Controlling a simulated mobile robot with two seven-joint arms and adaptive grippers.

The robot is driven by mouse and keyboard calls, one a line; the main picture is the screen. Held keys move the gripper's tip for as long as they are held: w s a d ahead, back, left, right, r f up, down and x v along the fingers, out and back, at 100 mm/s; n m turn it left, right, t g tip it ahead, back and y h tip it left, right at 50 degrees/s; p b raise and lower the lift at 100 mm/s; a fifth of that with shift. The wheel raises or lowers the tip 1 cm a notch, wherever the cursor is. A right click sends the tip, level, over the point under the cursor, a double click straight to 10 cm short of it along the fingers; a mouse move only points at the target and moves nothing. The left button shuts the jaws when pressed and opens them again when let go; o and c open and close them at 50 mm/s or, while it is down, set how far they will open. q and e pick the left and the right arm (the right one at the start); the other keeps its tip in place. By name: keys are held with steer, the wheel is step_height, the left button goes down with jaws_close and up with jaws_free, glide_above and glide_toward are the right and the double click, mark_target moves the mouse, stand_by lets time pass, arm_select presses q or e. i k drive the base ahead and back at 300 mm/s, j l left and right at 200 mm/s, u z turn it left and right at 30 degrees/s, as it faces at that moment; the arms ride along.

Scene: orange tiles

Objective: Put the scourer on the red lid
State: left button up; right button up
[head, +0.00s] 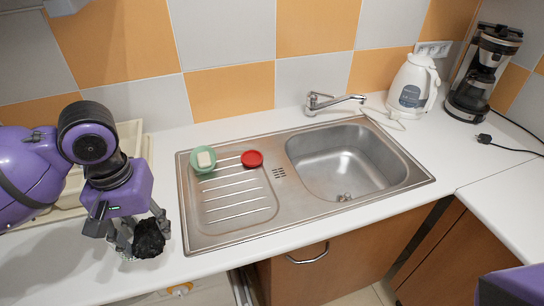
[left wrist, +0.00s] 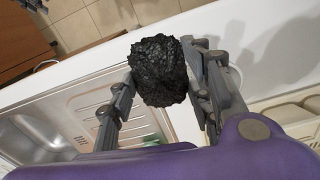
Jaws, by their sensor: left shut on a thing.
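The scourer (head: 149,238) is a dark, rough, rounded lump near the counter's front edge, left of the sink. My left gripper (head: 140,234) is shut on it. In the left wrist view the scourer (left wrist: 160,70) sits between the two fingers of my left gripper (left wrist: 165,88). The red lid (head: 252,159) is a small round dish on the sink's drainboard, to the right of and farther back than the scourer. Nothing lies on the red lid. At the lower right of the head view only a purple part of me shows, and my right gripper is not seen.
A green dish (head: 203,160) with a pale block stands left of the lid. The steel sink (head: 345,165) has a basin and a faucet (head: 333,101). A kettle (head: 413,86) and a coffee maker (head: 483,75) stand at the back right. A cream rack (head: 133,141) is behind my left arm.

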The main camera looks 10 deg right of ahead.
mark_target(252, 156)
steer(key=i+l+z, duration=0.15)
steer(key=z, duration=0.25)
steer(key=i+l+z, duration=0.2)
steer(key=z, duration=0.25)
steer(key=i+l, duration=0.2)
